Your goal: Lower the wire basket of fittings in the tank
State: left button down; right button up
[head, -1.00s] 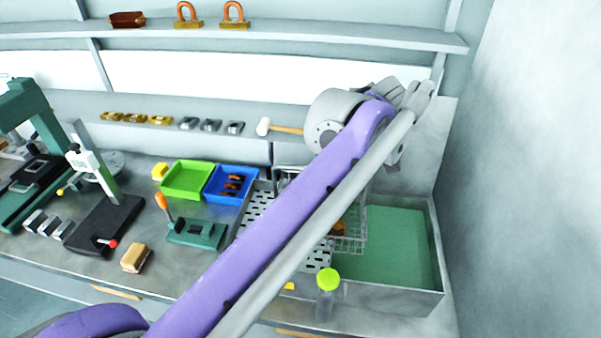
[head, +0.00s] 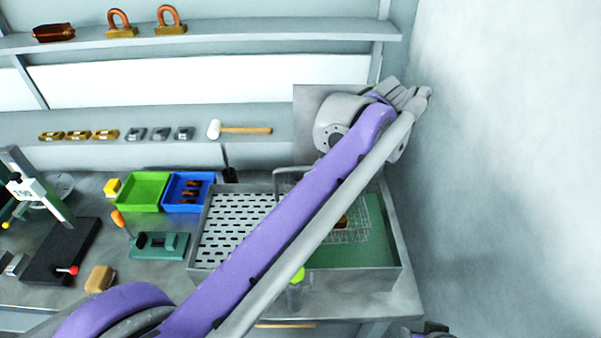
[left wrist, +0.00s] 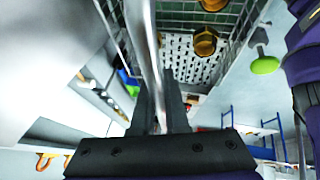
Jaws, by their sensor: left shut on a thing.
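The wire basket (head: 358,232) shows in the head view behind my left arm, over the green-floored part of the tank (head: 385,256). Copper-brown fittings lie in it. In the left wrist view, the basket mesh (left wrist: 252,18) and a brass fitting (left wrist: 205,42) show beyond the fingers. My left gripper (left wrist: 160,118) is shut on the basket's bright metal handle (left wrist: 143,45). In the head view my arm hides the left fingers and part of the basket. I cannot tell how deep the basket sits in the tank. My right gripper is not in view.
A perforated drain plate (head: 232,222) is left of the green part. Green (head: 143,192) and blue (head: 188,190) bins and a green fixture (head: 160,246) stand left. A wall rises close on the right.

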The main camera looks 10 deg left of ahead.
pick_arm(q)
jog(key=shift+w+d+p, duration=0.25)
jog(key=shift+d, duration=0.7)
jog(key=shift+w+d+p, duration=0.3)
jog(key=shift+d, duration=0.65)
jog(key=shift+w+d+p, duration=0.25)
jog(key=shift+d, duration=0.7)
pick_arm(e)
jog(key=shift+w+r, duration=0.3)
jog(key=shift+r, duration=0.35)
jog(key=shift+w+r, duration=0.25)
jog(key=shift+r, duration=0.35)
pick_arm(q)
jog(key=shift+s+r+p, duration=0.1)
jog(key=shift+s+p, duration=0.1)
jog(key=shift+p, duration=0.1)
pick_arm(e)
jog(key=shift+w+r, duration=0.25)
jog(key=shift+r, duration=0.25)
